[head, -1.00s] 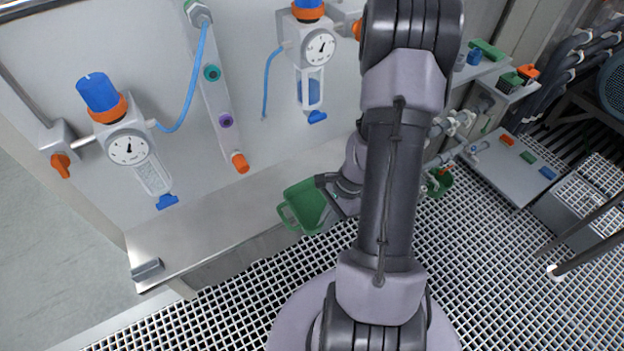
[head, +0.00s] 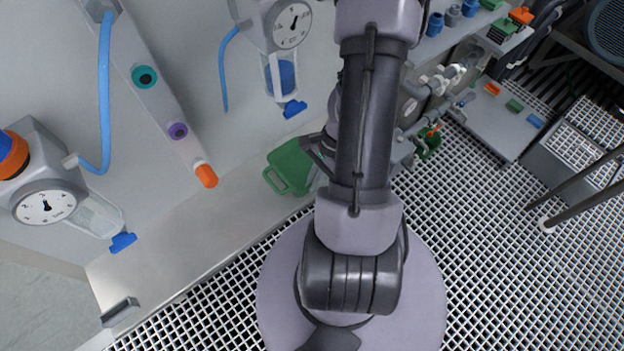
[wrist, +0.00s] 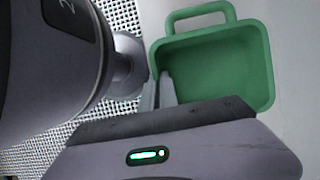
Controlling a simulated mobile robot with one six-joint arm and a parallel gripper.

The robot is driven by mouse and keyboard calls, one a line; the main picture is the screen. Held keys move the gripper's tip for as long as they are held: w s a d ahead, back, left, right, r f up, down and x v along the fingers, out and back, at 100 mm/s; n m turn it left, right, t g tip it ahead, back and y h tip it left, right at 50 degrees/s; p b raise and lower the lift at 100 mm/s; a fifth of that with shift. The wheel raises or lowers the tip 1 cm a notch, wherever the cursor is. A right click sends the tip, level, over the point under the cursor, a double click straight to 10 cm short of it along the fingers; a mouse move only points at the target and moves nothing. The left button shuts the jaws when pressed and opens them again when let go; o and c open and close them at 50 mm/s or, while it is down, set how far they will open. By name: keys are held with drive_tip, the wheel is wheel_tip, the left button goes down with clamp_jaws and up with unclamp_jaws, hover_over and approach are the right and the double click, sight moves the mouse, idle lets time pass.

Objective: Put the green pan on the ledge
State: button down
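The green pan (head: 287,166) is a shallow rectangular tray with a loop handle. In the head view it is over the pale ledge (head: 190,235), left of my arm. I cannot tell whether its base touches the ledge. In the wrist view the pan (wrist: 215,60) shows its open inside, with the handle at the top. My gripper (wrist: 158,90) is shut on the pan's left wall, one finger on each side. In the head view my gripper (head: 315,160) is at the pan's right side, partly hidden by my arm.
Above the ledge, the panel carries a gauge unit at left (head: 45,205), another gauge (head: 290,25) and a slanted strip with an orange end (head: 205,175). A grey block (head: 120,312) sits at the ledge's left end. Grating (head: 480,270) covers the floor.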

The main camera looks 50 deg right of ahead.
drive_tip(key=shift+f, duration=0.2)
drive_tip(key=c, duration=1.6)
unclamp_jaws()
drive_tip(key=shift+c, duration=0.2)
drive_tip(key=p+v, duration=0.6)
drive_tip(key=v, duration=0.6)
drive_tip(key=shift+r+p, duration=0.15)
drive_tip(key=shift+p, duration=0.15)
